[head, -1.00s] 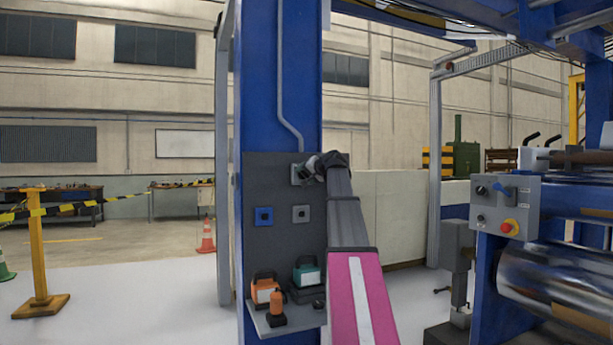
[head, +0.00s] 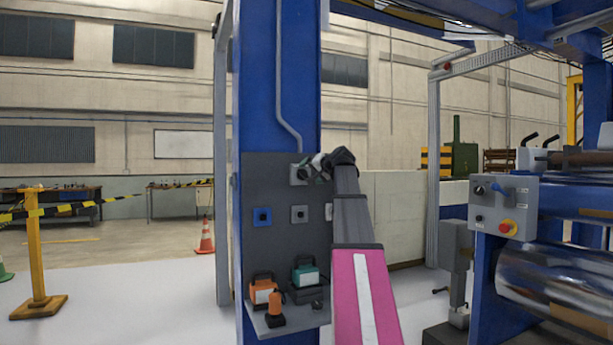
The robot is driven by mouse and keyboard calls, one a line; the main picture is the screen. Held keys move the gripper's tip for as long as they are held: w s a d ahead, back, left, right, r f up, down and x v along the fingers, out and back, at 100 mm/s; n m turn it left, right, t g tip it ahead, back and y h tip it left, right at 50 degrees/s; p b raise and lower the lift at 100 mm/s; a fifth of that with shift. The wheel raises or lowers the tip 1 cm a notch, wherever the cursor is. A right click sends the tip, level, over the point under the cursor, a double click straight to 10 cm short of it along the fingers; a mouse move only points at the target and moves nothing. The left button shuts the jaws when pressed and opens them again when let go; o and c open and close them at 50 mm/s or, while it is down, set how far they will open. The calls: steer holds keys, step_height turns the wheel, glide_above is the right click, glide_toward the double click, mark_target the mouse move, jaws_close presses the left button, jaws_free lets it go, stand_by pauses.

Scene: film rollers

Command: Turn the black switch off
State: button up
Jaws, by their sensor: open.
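A dark panel (head: 270,180) on the blue column carries several small square switch plates. The upper grey plate (head: 296,180) has a dark, greenish part on it, partly covered by my gripper. Below it are a blue plate with a dark knob (head: 262,216) and a grey plate with a dark knob (head: 299,214). A pale plate (head: 328,212) shows at the panel's right edge, partly behind my arm. I cannot tell which one is the black switch or how its knob is set. My gripper (head: 309,171) is open, just right of the upper plate; contact is unclear.
A shelf (head: 300,322) under the panel holds an orange box (head: 263,289), a teal box (head: 305,273) and an orange bottle (head: 275,305). A grey control box (head: 507,207) and shiny rollers (head: 560,284) stand right. The floor at left is mostly clear.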

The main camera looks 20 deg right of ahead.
steer(key=v, duration=0.6)
steer(key=shift+s, duration=0.15)
